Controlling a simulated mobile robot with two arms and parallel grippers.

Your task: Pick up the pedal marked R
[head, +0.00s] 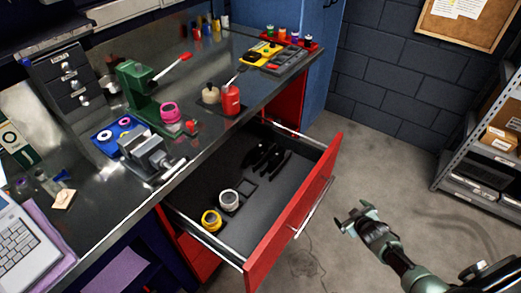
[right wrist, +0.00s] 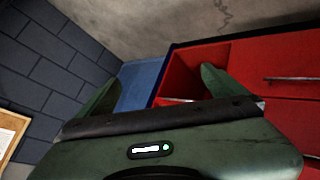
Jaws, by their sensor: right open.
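No pedal marked R can be made out; no such letter is readable. Dark black parts (head: 268,158) lie at the back of the open red drawer (head: 290,225), too small to identify as pedals. My right gripper (head: 357,216) is open and empty, over the floor to the right of the drawer front, apart from it. In the right wrist view its two green fingers stand wide apart (right wrist: 160,92), with red drawer fronts beyond. My left gripper is not in view.
A white roll (head: 229,200) and a yellow roll (head: 211,219) sit in the drawer.

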